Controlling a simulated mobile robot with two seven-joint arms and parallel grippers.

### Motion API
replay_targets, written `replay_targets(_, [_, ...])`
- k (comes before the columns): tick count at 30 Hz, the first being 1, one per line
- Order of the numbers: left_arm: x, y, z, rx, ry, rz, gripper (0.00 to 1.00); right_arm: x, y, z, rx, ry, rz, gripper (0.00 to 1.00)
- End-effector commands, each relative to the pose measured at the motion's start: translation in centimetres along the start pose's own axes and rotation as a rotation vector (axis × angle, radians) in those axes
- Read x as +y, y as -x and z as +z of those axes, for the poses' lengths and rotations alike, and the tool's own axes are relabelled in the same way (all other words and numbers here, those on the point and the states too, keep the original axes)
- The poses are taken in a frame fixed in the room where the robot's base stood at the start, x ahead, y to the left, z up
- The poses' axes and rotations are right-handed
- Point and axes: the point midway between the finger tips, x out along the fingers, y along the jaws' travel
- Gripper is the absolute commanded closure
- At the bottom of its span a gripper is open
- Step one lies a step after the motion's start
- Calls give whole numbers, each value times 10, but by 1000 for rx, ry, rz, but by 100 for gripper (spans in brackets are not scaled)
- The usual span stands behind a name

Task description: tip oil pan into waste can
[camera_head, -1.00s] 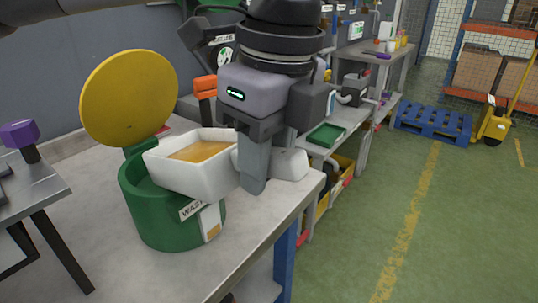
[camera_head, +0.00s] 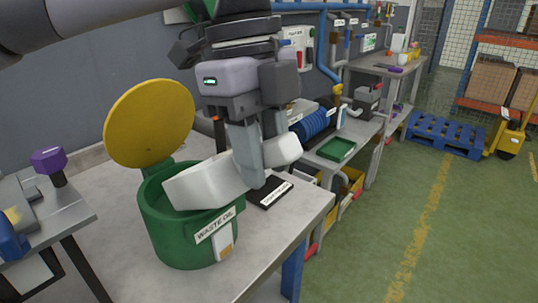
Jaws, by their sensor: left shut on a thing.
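The white oil pan (camera_head: 208,184) is tilted over the mouth of the green waste can (camera_head: 184,240), its far-left end dipping inside the rim. The can carries a "WASTE OIL" label, and its round yellow lid (camera_head: 150,122) stands open behind. My left gripper (camera_head: 258,178) is shut on the pan at its right end. The inside of the pan and any oil in it are hidden from this angle. My right gripper is not in view.
The can stands on a grey bench (camera_head: 282,232) near its front edge. A dark labelled plate (camera_head: 270,192) lies right of the can. A table with a purple-topped item (camera_head: 49,160) is at left. Green floor with a blue pallet (camera_head: 446,134) is open at right.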

Motion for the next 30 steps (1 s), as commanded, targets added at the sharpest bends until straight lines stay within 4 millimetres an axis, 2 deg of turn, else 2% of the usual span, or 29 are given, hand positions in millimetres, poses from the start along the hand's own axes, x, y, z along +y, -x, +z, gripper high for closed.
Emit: replay_targets(30, [0,49,22,240,0,1,100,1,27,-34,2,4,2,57])
